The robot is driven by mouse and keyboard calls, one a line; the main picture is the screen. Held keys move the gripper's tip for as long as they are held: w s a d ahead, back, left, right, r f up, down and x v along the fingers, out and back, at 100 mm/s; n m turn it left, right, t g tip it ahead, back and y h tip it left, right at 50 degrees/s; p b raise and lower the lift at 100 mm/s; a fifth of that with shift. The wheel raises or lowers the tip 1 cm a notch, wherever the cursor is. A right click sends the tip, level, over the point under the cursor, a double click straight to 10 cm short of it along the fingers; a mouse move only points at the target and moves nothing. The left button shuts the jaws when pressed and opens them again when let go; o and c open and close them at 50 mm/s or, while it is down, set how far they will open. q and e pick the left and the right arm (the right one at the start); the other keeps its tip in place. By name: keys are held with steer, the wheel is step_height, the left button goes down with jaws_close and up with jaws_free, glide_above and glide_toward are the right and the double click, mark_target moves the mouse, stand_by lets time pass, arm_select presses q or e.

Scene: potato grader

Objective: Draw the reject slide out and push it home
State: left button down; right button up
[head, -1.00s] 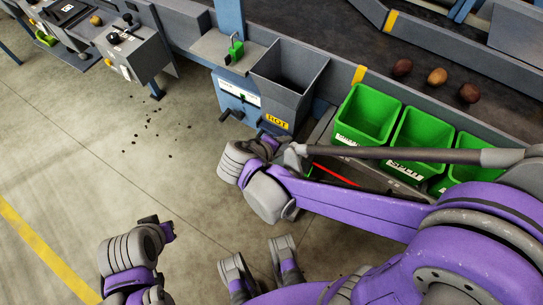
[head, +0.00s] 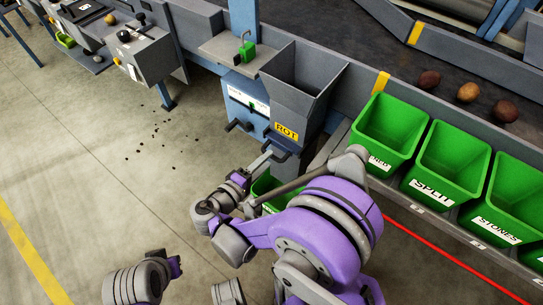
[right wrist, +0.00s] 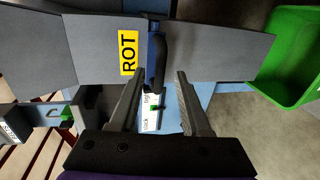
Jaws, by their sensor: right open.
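The grey chute labelled ROT (head: 304,90) stands against the machine, with a blue box (head: 243,100) beside it. Black handles (head: 238,126) stick out from the front of this unit. I cannot tell for sure which part is the reject slide. My right gripper (head: 262,160) is open, low in front of the chute. In the right wrist view, a black handle on a blue mount (right wrist: 155,62) shows between the spread fingers (right wrist: 160,78), under the ROT label (right wrist: 129,53). Whether they touch it is unclear. My left gripper (head: 174,266) is at the lower left, away from the unit; its jaws are unclear.
Green bins (head: 388,135) labelled SPLIT and STONES stand in a row at right. Another green bin (head: 270,186) sits low, partly behind my right arm. A control box (head: 140,52) stands at upper left. The floor (head: 100,165) at left is open, with dark crumbs.

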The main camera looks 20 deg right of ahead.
steer(key=shift+x, duration=1.85)
jaws_close()
